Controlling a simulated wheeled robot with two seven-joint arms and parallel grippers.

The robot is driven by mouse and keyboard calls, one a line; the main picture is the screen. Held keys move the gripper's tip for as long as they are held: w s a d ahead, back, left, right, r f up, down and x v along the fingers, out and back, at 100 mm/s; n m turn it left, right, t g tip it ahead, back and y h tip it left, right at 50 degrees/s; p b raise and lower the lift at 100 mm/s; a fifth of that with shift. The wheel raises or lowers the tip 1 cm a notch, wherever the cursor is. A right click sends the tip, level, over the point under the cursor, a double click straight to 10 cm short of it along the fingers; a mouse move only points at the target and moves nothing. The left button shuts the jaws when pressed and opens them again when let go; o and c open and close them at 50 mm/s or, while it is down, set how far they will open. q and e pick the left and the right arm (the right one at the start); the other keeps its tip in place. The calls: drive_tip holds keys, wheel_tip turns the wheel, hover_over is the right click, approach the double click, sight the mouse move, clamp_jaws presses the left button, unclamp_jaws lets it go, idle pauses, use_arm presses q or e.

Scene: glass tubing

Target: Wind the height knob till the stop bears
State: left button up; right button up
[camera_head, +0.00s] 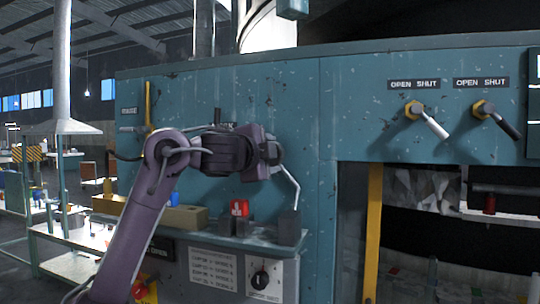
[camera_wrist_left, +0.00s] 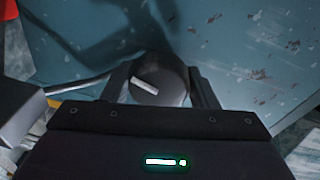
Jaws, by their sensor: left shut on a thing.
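The height knob (camera_wrist_left: 158,82) is a dark round knob with a white pointer mark on its face, in the left wrist view, in front of the teal panel. My left gripper (camera_wrist_left: 160,88) has one finger on either side of it and is shut on it. In the head view my left gripper (camera_head: 272,152) is up against the teal panel and hides the knob. The stop is not clearly made out. My right gripper is not in view.
A pale bent rod (camera_head: 291,185) runs from near the gripper to a dark block (camera_head: 290,228) on the ledge. A red-topped block (camera_head: 239,208) stands beside it. A dial (camera_head: 262,279) is below. Two levers marked OPEN SHUT (camera_head: 430,121) are at right.

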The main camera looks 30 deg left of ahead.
use_arm(q)
drive_tip(key=shift+w+f+m, duration=0.1)
drive_tip(key=shift+f+m, duration=0.2)
drive_tip(key=shift+m, duration=0.1)
drive_tip(key=o, duration=0.7)
drive_tip(key=shift+o, duration=1.2)
drive_tip(key=shift+r, duration=0.2)
drive_tip(key=shift+s, duration=0.25)
drive_tip(key=s+d+b, duration=0.1)
drive_tip(key=s, duration=0.6)
drive_tip(key=shift+s+r, duration=0.25)
